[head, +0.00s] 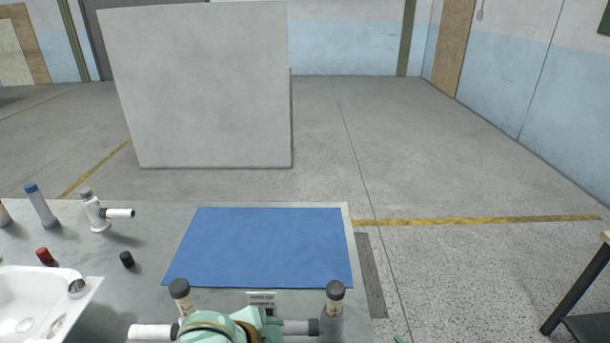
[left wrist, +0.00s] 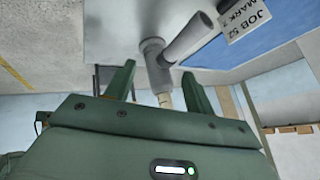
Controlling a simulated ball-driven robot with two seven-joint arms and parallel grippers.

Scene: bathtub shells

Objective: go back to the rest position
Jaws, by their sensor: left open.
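My left gripper (left wrist: 157,75) shows in the left wrist view as two green fingers, spread apart with nothing clearly held between them. A grey-and-white pipe fitting (left wrist: 158,60) shows beyond and between the fingers; whether they touch it I cannot tell. In the head view green parts of my arm (head: 222,328) cover the bottom middle, and the fingertips are hidden. Upright fittings with dark caps stand left (head: 180,292) and right (head: 334,300) of these parts. My right gripper cannot be made out; only a green sliver shows at the bottom edge.
A blue mat (head: 262,245) lies on the grey table, with a label card (head: 262,298) at its front edge. At left are a white basin (head: 40,300), a pipe tee (head: 100,212), a blue-capped bottle (head: 41,207) and small red and black caps.

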